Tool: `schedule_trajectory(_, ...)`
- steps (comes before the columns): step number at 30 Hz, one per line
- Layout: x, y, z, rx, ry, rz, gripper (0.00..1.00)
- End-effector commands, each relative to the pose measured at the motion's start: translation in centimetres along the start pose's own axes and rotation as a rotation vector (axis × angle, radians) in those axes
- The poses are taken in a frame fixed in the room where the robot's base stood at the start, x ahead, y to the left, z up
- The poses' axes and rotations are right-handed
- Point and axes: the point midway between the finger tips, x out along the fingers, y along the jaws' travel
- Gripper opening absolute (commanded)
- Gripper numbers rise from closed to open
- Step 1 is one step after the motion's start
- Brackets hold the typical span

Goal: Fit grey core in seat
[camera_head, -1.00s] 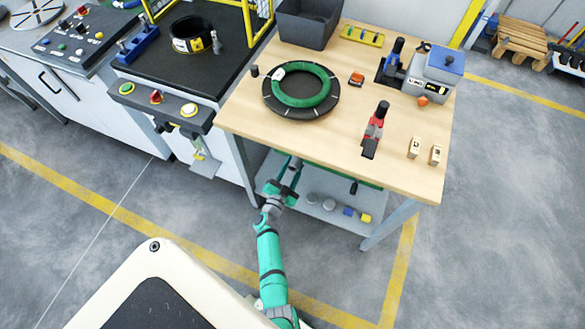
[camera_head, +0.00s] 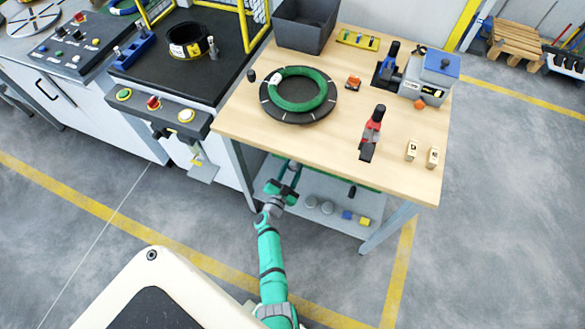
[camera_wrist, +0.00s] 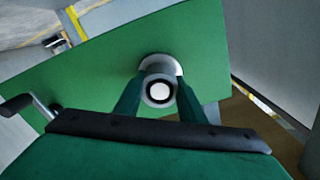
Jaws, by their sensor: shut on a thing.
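In the wrist view, the green fingers of my gripper (camera_wrist: 160,100) are shut on the grey core (camera_wrist: 149,84), a short cylinder with a black ring and bright white centre on its near end. Behind it, a pale round collar (camera_wrist: 178,64), perhaps the seat, shows on a green panel (camera_wrist: 90,85). The core lines up with the collar, and its far end is hidden. I cannot tell whether it is inside. In the head view, my gripper (camera_head: 285,187) is low, at the front of the workbench below its top; the core cannot be made out there.
A black-knobbed handle (camera_wrist: 18,104) sticks out left of the green panel. The workbench (camera_head: 235,120) carries a green coil (camera_head: 297,104) on a dark disc and a red-black tool (camera_head: 371,135). Its lower shelf (camera_head: 300,215) holds grey round pieces and small blocks. The floor in front is clear.

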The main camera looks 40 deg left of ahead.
Motion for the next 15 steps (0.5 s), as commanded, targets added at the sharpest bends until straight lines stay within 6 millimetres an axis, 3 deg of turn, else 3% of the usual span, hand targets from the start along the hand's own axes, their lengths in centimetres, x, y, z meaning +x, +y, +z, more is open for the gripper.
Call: schedule_trajectory(15,1.11,-0.03,-0.03,-0.001,0.000,-0.001,0.14)
